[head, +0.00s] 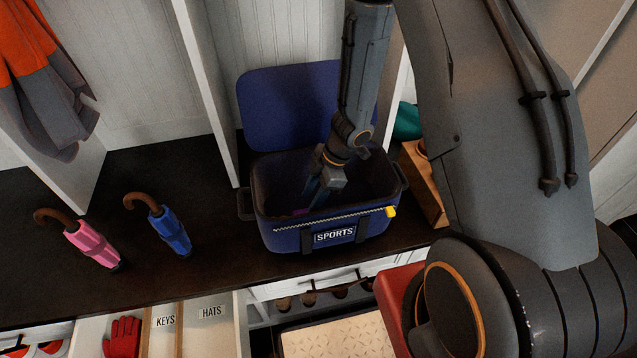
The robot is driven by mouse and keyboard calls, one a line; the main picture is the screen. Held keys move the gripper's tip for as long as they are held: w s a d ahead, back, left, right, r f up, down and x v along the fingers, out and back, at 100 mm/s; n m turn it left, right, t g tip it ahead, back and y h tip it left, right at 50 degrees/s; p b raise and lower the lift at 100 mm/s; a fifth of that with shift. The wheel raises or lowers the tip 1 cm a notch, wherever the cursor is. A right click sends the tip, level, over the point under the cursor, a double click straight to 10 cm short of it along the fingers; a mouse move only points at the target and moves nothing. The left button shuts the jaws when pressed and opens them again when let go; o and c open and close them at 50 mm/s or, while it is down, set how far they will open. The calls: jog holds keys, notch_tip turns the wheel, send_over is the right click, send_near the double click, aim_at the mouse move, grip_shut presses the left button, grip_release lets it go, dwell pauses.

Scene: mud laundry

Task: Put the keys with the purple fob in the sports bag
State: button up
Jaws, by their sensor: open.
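The blue sports bag (285,238) stands open on the dark bench, its lid raised behind and a white SPORTS label on its front. My gripper (314,197) reaches down inside the bag with its fingers pointing at the bag's floor. It is open. A small purple patch (297,212) shows low inside the bag beside the fingertips, probably the purple fob. The keys themselves cannot be made out, and the bag's front wall hides part of the inside.
A pink umbrella (91,245) and a blue umbrella (170,231) lie on the bench to the left. A wooden crate (424,184) stands close to the bag's right.

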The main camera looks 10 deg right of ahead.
jog(key=w+d+r+m+t+h+p, duration=0.1)
jog(key=w+d+r+m+t+h, duration=0.15)
jog(key=d+r+m, duration=0.55)
jog(key=w+d+r+m+t+h, duration=0.1)
jog(key=d+r+t+h, duration=0.3)
jog(key=r, duration=0.8)
jog(key=s+a+r+m+g+y, duration=0.1)
jog(key=s+r+m+g, duration=0.2)
jog(key=s, duration=0.5)
jog(key=s+a+r+m+g+y, duration=0.1)
jog(key=s+a+r+m+g, duration=0.1)
jog(key=s+m, duration=0.4)
jog(key=s+r+g, duration=0.1)
jog(key=s+r, duration=0.1)
jog(key=s, duration=0.1)
jog(key=shift+s, duration=0.2)
jog(key=shift+r+g, duration=0.1)
jog(key=shift+g, duration=0.15)
jog(key=shift+a+r+p, duration=0.15)
jog(key=shift+a+p, duration=0.15)
jog(key=shift+p, duration=0.05)
